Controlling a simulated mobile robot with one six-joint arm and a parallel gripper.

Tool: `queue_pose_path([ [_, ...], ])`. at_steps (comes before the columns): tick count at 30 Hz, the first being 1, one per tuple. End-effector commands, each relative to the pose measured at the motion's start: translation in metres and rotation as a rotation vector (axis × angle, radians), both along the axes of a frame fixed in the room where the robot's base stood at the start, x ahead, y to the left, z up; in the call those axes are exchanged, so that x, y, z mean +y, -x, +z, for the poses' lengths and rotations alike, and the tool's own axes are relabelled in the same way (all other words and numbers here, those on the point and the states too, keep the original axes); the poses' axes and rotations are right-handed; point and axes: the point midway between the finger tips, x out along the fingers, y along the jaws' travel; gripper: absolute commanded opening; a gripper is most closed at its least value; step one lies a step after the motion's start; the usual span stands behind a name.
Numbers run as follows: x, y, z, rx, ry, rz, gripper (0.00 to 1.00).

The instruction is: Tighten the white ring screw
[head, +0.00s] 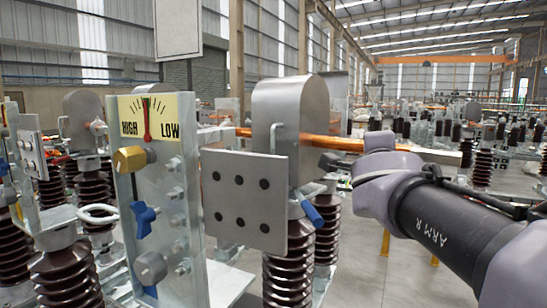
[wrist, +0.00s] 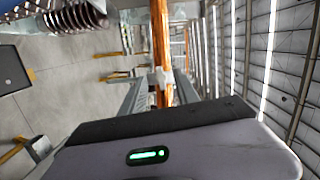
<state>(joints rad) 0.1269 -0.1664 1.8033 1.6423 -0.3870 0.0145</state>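The white ring screw (head: 97,212) shows in the head view at the left, as a pale loop beside the clear panel, above a brown ribbed insulator. It is not identifiable in the wrist view. My gripper (head: 333,165) is at the right of the grey metal plate in the head view, near the copper bar and well away from the ring. Its body with a green light fills the bottom of the wrist view. Its fingertips are partly hidden or unclear, so its opening cannot be read. I see nothing held in it.
A clear panel (head: 190,225) carries a yellow HIGH/LOW gauge (head: 172,107), a brass knob (head: 130,159) and a blue handle (head: 143,217). The grey plate (head: 243,197) and metal housing (head: 287,105) stand between my gripper and the ring. A copper bar (wrist: 160,35) runs beyond my gripper.

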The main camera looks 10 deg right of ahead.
Motion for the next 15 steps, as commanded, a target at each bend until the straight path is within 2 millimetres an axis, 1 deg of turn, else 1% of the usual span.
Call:
queue_pose_path([
  [3,0.016,0.03,0.007,-0.004,0.0,0.004,0.37],
  [9,0.047,0.091,0.011,-0.004,-0.001,0.007,0.37],
  [12,0.058,0.114,0.011,-0.003,-0.001,0.006,0.37],
  [15,0.066,0.129,0.011,-0.003,-0.001,0.006,0.37],
])
